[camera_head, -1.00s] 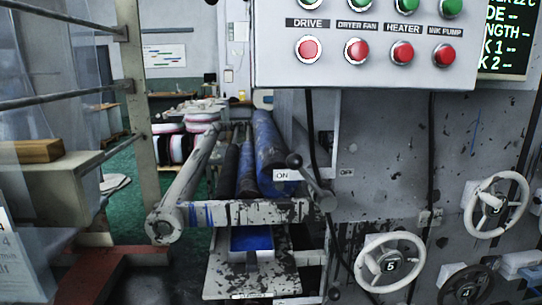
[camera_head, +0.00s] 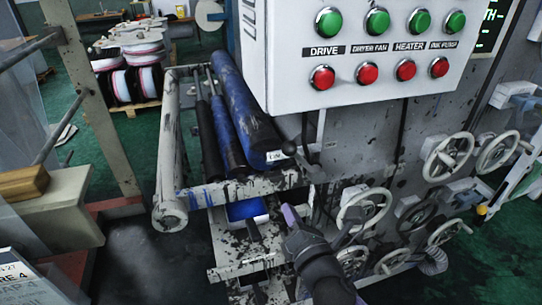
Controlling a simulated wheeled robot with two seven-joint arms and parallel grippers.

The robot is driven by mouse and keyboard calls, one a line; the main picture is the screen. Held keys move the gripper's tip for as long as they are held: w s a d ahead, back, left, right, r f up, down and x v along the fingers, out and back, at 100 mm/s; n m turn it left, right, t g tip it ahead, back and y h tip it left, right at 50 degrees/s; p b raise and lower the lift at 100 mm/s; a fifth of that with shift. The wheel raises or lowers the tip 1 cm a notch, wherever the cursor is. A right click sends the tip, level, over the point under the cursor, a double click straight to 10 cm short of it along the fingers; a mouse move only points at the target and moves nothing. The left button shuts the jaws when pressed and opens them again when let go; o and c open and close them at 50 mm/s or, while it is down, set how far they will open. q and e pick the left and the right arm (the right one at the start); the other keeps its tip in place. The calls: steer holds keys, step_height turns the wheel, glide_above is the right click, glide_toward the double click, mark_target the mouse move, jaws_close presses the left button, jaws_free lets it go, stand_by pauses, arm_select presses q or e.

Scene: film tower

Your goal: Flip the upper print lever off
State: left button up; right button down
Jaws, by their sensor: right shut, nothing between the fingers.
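The upper print lever (camera_head: 302,160) is a short grey arm with a dark knob, on the machine's side plate at the right end of the rollers. It leans up and left, with its knob beside the white ON label (camera_head: 276,155). My right gripper (camera_head: 290,216) comes in from the bottom, with purple fingers on a dark wrist. It is shut and empty, below the lever and apart from it. My left gripper is not in view.
Blue and black rollers (camera_head: 243,108) lie left of the lever. A white panel (camera_head: 372,50) with green and red buttons overhangs it. Several handwheels (camera_head: 365,210) stick out at right, near my right arm. A blue ink tray (camera_head: 246,210) sits below the rollers.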

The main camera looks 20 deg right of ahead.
mark_target(304, 163)
steer(key=w+d+r, duration=0.2)
steer(key=w, duration=0.9)
steer(key=shift+r+p, duration=0.25)
steer(key=shift+p, duration=0.15)
steer(key=shift+d, duration=0.1)
